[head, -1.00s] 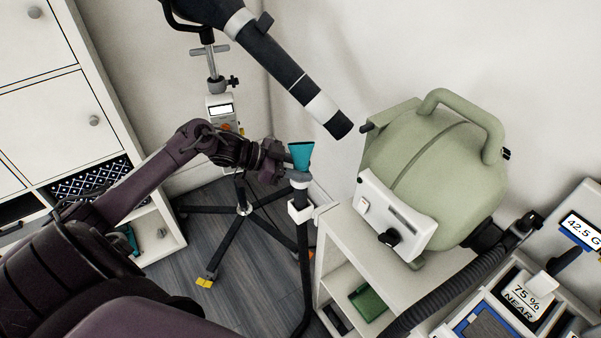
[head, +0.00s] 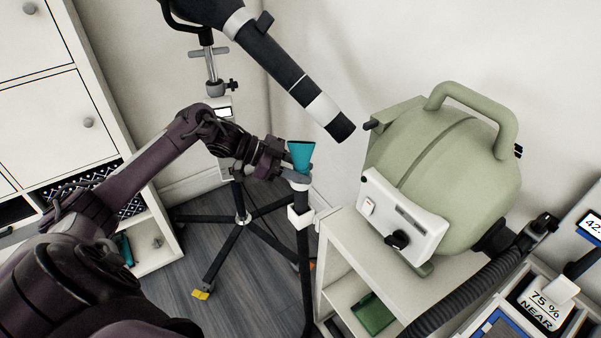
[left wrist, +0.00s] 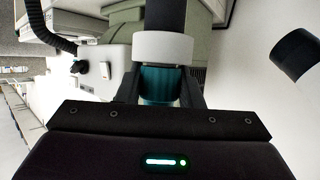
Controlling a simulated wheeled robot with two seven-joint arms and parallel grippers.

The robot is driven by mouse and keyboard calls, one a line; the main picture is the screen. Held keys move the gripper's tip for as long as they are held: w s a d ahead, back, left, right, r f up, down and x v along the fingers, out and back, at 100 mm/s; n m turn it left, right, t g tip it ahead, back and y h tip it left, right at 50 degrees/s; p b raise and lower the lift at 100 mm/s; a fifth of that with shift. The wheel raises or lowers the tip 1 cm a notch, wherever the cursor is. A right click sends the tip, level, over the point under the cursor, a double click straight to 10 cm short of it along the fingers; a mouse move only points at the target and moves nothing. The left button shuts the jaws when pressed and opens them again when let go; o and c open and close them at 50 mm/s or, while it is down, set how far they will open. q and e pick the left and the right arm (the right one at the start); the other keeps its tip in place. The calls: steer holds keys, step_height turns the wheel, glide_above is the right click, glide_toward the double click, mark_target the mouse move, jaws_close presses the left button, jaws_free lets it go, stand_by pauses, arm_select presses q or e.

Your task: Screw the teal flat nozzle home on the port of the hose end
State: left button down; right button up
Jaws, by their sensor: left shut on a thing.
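The teal flat nozzle (head: 301,154) stands wide end up at the top of the hose end, in the middle of the head view. My left gripper (head: 284,162) comes from the left and is shut on its lower part. In the left wrist view the nozzle (left wrist: 158,85) sits between my two fingers, right against the white collar (left wrist: 162,48) of the hose end. The black hose end (head: 303,235) runs down below it in the head view. The port and any thread are hidden, so I cannot tell how deep the nozzle sits. My right gripper is not in view.
A green dryer body (head: 450,180) stands on a white shelf cart (head: 345,250) to the right. A black tube with a white band (head: 322,108) hangs above the nozzle. A tripod stand (head: 240,215) is behind my left arm. White cabinets (head: 50,100) are at left.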

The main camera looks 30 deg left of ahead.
arm_select(q)
steer(key=shift+s+f, duration=0.2)
steer(key=shift+f, duration=0.35)
steer(key=c, duration=0.9)
jaws_free()
steer(key=shift+r, duration=0.1)
steer(key=shift+p+v, duration=0.7)
steer(key=shift+v, duration=0.5)
steer(key=v, duration=0.2)
steer(key=p+v, duration=0.2)
steer(key=v, duration=0.1)
steer(key=shift+w+a+r, duration=0.15)
steer(key=shift+a+r, duration=0.15)
steer(key=shift+r, duration=0.05)
steer(key=o, duration=0.5)
